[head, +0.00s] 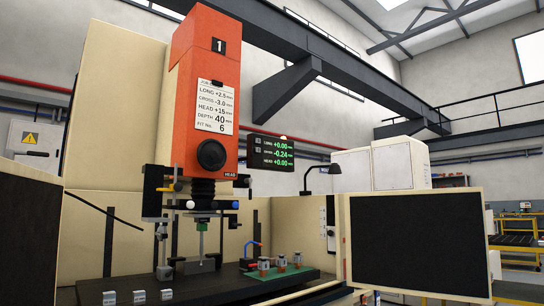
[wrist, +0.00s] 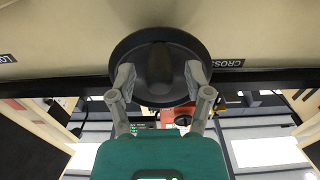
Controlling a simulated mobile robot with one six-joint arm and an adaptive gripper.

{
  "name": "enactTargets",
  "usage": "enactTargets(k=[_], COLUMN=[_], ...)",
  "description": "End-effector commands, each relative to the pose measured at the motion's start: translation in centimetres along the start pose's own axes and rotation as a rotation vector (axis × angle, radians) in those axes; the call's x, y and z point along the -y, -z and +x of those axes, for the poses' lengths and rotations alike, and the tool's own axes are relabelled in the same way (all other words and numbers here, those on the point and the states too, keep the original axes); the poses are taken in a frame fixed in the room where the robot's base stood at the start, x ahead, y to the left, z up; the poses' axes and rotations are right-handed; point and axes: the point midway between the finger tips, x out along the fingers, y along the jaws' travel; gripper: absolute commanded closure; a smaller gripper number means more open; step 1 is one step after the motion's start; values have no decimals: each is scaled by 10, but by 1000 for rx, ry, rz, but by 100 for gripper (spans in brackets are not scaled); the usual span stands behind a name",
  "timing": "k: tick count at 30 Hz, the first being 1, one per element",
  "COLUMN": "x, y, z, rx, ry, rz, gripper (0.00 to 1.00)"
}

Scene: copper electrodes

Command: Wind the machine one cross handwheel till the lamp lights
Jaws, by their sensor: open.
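The cross handwheel (wrist: 160,42) is a dark round wheel on a cream panel in the wrist view, beside a black label (wrist: 222,64) reading CROSS. My gripper (wrist: 160,76) is open, its grey fingers at the left and right of the wheel; whether they touch it is unclear. Machine one (head: 206,95) has an orange head marked 1. Its card (head: 212,106) lists CROSS -3.0. The readout (head: 270,150) shows +0.00, -0.24 and +0.00 in green. A small piece on top of the readout may be a lamp (head: 283,137); I cannot tell whether it is lit.
A second label (wrist: 5,58), partly cut off, sits left of the wheel. The machine's dark table (head: 205,284) carries several small metal parts. A black desk lamp (head: 320,172) and a dark panel (head: 418,241) stand to the right.

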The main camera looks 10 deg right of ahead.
Motion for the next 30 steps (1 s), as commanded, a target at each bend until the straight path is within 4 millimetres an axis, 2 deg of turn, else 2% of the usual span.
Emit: enactTargets(k=[21, 30], x=[1, 0], y=[0, 0], z=[-49, -58], rx=[0, 0], ry=[-1, 0], rz=[0, 0], gripper=[35, 35])
